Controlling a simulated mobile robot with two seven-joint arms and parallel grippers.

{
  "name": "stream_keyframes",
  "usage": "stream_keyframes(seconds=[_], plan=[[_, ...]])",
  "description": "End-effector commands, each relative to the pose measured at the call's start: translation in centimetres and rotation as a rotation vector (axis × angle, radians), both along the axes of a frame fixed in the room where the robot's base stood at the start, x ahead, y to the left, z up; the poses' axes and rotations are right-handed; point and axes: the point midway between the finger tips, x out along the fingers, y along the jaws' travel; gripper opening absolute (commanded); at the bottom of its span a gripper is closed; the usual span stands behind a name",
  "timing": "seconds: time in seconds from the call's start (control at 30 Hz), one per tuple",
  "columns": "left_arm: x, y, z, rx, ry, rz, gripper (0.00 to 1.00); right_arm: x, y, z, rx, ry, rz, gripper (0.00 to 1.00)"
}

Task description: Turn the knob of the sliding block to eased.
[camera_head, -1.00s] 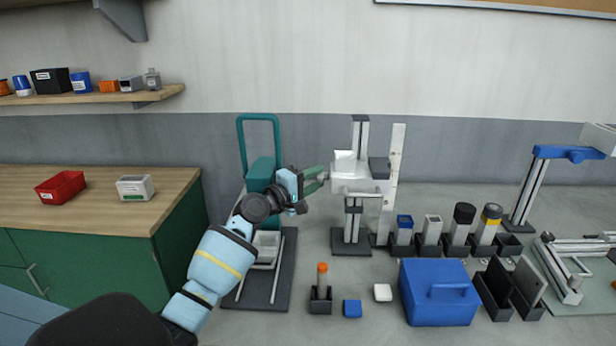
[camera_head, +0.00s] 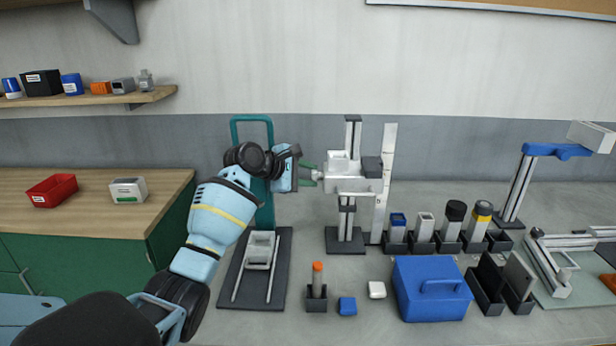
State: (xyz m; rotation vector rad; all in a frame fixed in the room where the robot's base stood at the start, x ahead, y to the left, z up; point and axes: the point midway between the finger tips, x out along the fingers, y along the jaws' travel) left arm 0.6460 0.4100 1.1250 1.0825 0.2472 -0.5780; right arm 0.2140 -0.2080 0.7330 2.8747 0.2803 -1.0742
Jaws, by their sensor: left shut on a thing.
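The white sliding block (camera_head: 350,184) sits on a grey upright post (camera_head: 349,217) that rises from a dark base plate. A small pale knob (camera_head: 317,174) sticks out from the block's left side. My left gripper (camera_head: 313,174) reaches it from the left, with its green fingers shut around the knob. The fingers partly hide the knob, and I cannot read its setting. My right gripper is not in view.
A white ruler-like strip (camera_head: 385,184) stands right of the post. A teal frame (camera_head: 265,215) is behind my left arm. A blue case (camera_head: 431,289), an orange-topped holder (camera_head: 317,292) and several dark-based containers stand on the bench in front and right.

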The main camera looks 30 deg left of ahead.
Motion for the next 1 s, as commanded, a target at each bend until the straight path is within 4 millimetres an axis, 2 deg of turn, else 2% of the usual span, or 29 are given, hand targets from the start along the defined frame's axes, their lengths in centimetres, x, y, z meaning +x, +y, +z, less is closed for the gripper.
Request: stream_keyframes(seconds=[0.3,0.83,0.87,1.0], plan=[[0.15,0.03,0.24,-0.065,0.099,-0.001,0.09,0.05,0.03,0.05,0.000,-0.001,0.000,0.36],[0.16,0.00,0.27,-0.077,0.118,-0.001,0.09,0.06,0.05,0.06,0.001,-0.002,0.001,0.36],[0.16,0.00,0.27,-0.077,0.118,-0.001,0.33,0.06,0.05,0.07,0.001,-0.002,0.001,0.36],[0.16,0.01,0.24,-0.076,0.119,-0.002,0.51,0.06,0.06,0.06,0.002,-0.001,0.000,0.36]])
